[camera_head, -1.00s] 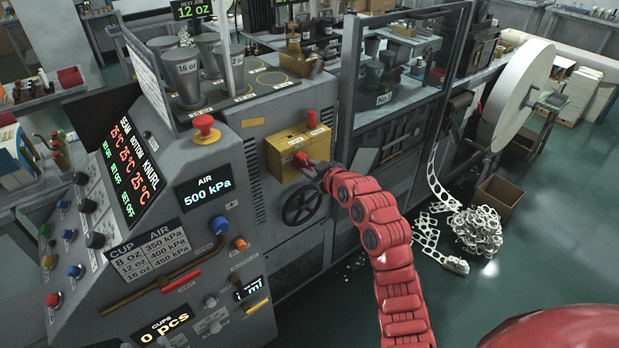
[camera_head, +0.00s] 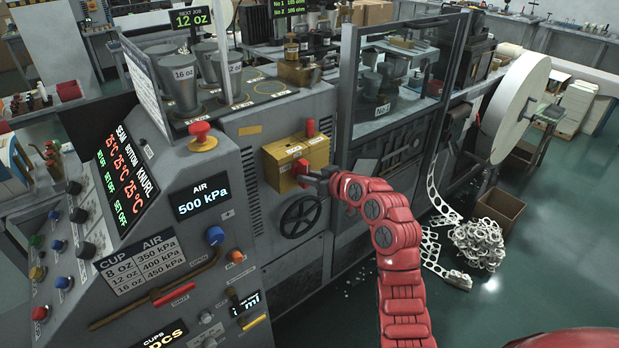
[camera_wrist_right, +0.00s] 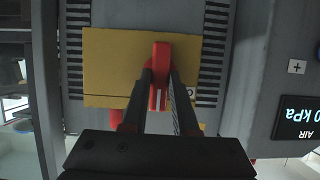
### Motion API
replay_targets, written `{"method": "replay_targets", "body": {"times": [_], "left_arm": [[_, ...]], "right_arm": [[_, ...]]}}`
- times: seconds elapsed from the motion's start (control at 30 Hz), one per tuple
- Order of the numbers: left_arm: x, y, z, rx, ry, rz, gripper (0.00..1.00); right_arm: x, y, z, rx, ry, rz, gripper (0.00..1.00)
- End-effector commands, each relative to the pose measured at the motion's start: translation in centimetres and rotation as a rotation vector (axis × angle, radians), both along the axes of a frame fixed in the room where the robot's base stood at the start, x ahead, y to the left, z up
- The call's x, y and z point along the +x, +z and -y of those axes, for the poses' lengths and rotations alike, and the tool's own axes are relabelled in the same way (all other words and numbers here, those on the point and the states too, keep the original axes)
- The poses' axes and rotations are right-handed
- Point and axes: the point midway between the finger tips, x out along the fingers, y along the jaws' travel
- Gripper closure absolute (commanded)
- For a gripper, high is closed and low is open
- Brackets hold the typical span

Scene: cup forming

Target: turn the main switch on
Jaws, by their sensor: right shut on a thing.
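The main switch is a yellow box (camera_head: 281,163) on the grey machine's front, with a red handle (camera_head: 300,169). In the right wrist view the yellow face (camera_wrist_right: 110,65) is seen upside down, with the red handle (camera_wrist_right: 161,60) upright in that picture. My right gripper (camera_head: 311,174) is at the box's front, shut on the red handle. In the wrist view its two dark fingers (camera_wrist_right: 162,82) lie on either side of the handle. The fingers hide part of the switch labels. My left gripper is not in view.
A black handwheel (camera_head: 300,216) sits below the box. A red mushroom button (camera_head: 201,132) and the air display (camera_head: 200,195) are to its left. A glass guard (camera_head: 395,75) stands to the right. A cardboard box (camera_head: 500,208) and scrap pile (camera_head: 478,243) are on the floor.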

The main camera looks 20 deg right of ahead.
Motion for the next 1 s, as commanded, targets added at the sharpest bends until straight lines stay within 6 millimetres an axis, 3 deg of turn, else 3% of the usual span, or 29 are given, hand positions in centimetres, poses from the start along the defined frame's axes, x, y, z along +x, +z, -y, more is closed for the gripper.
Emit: {"method": "replay_targets", "body": {"times": [0.1, 0.13, 0.3, 0.67, 0.87, 1.0], "left_arm": [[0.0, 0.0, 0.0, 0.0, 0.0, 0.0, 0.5], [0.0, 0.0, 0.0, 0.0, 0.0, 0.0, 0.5], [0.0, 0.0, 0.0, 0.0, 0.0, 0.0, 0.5], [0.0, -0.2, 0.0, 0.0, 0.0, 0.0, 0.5], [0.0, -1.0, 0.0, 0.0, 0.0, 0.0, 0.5], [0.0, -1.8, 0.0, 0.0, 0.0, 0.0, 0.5]], "right_arm": [[-0.1, -0.3, 0.0, 0.001, 0.001, -0.008, 1.0], [-0.1, -0.3, 0.0, 0.001, 0.001, -0.008, 0.71], [0.0, -0.2, 0.0, 0.001, 0.001, -0.006, 0.43], [-0.3, 0.0, 0.2, 0.0, 0.0, -0.001, 0.43], [-2.7, 1.0, 1.2, -0.003, -0.003, 0.003, 0.43], [-5.8, 2.3, 2.4, -0.004, -0.005, 0.005, 0.43]]}}
